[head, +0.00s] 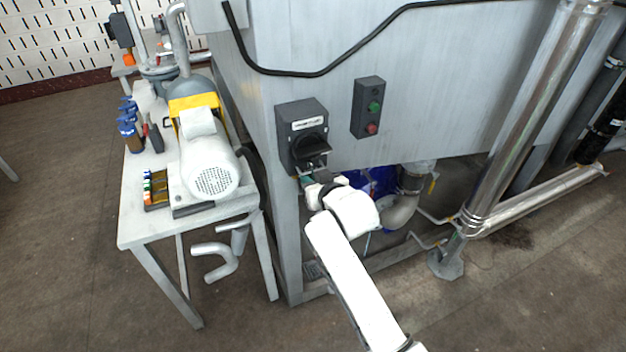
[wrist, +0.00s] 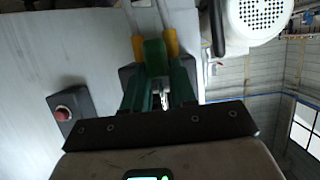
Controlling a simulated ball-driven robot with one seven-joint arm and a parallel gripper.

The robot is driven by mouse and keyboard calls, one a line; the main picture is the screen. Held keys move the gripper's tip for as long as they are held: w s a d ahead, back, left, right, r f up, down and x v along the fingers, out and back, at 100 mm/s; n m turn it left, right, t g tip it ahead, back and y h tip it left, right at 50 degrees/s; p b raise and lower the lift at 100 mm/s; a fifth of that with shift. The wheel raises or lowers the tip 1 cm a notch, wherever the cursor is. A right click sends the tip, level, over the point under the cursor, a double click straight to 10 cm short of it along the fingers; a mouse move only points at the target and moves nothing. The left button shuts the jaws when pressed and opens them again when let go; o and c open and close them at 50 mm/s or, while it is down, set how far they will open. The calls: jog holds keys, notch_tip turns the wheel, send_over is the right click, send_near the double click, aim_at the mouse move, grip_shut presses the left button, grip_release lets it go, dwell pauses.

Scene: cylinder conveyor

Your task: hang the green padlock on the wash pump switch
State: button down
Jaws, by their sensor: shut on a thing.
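The wash pump switch (head: 301,128) is a dark grey box with a white label and a black rotary handle, mounted on the grey tank's left corner. My gripper (head: 314,178) is just below the handle, close to the front of the switch. In the wrist view, my gripper (wrist: 154,50) has green fingers with yellow tips, shut on the green padlock (wrist: 154,58). The dark switch box shows partly behind the fingers. The padlock's shackle is mostly hidden, and I cannot tell whether it touches the switch. The head view shows only a small bit of green there.
A grey box with a green and a red button (head: 368,107) is right of the switch. A table (head: 150,232) at left carries a white and yellow motor (head: 210,165), blue-topped bottles (head: 129,130) and a small rack (head: 157,192). Pipes run below and right of the tank.

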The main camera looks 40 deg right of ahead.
jog(key=shift+w+d+r+t, duration=0.1)
jog(key=shift+w+r+t, duration=0.1)
jog(key=shift+r, duration=0.25)
jog(key=shift+w+r+t, duration=0.1)
jog(key=shift+w+r, duration=0.05)
jog(key=shift+r, duration=0.25)
jog(key=shift+w+f+b, duration=0.1)
jog(key=shift+f+b, duration=0.65)
jog(key=shift+f, duration=0.35)
jog(key=shift+f, duration=0.1)
jog(key=c, duration=0.8)
grip_release()
jog(key=shift+f, duration=0.2)
